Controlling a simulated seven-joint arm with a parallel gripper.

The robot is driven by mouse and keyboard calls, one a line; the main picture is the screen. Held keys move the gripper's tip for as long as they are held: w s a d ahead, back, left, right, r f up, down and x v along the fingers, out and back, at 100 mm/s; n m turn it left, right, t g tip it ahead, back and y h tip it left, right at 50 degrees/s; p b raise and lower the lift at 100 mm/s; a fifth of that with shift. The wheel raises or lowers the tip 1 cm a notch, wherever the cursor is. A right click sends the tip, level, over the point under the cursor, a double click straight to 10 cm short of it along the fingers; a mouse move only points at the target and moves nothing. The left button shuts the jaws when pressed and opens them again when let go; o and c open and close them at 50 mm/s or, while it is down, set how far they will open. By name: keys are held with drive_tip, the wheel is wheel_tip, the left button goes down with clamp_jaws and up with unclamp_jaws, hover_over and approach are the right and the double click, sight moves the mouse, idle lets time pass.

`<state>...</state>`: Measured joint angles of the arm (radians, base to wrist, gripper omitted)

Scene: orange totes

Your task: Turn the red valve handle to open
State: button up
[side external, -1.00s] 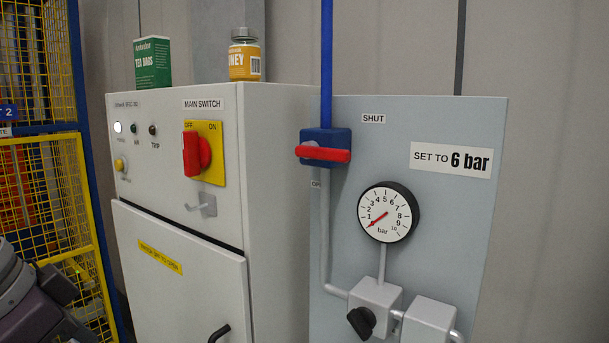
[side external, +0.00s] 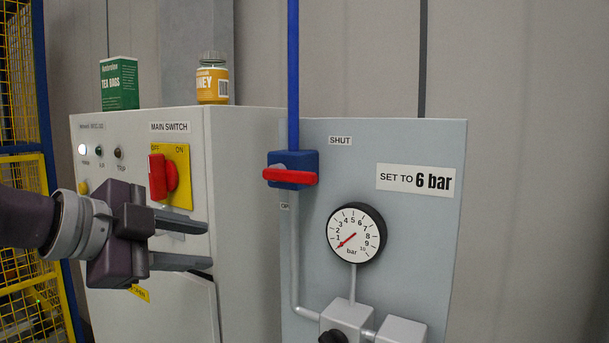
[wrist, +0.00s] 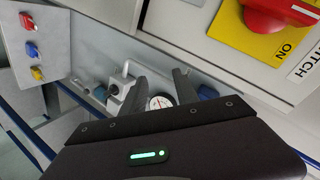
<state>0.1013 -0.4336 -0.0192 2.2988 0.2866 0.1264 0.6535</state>
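The red valve handle (side external: 290,177) lies horizontal across the blue valve body (side external: 291,158) on the grey panel. A SHUT label is above right, and a partly hidden label starting "OP" is below. The gauge (side external: 356,233) needle points to the low end of its scale. My gripper (side external: 210,245) is open and empty, in front of the cabinet, left of and lower than the handle, apart from it. In the wrist view, the gauge (wrist: 159,103) shows between my open fingers (wrist: 161,76). A blue part, perhaps the valve body, is right of them; I cannot make out the handle there.
The white cabinet (side external: 240,215) with the red main switch (side external: 160,177) stands left of the panel, close behind my gripper. A tea bags box (side external: 119,84) and honey jar (side external: 212,80) stand on top. A black knob (side external: 332,337) is below the gauge. Yellow mesh fencing is far left.

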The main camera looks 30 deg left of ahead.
sight(313, 175)
drive_tip(key=w+d+r+m+t+h, duration=0.1)
drive_tip(key=w+d+r+m+h, duration=0.1)
drive_tip(key=d+r+m, duration=0.1)
drive_tip(key=w+d+r+m+t+h, duration=0.1)
drive_tip(key=w+d+r+m+h, duration=0.1)
drive_tip(key=d+m, duration=0.1)
drive_tip(key=w+d+r+m+t+h, duration=0.1)
drive_tip(key=w+d+r+m+h, duration=0.1)
drive_tip(key=d+r+m, duration=0.1)
drive_tip(key=shift+d+r+m, duration=0.25)
drive_tip(key=shift+r+m, duration=0.1)
drive_tip(key=shift+m, duration=0.45)
drive_tip(key=x, duration=0.7)
drive_tip(key=shift+a+r, duration=0.1)
drive_tip(key=shift+a, duration=0.05)
drive_tip(key=shift+c, duration=0.5)
clamp_jaws()
drive_tip(key=shift+a, duration=0.1)
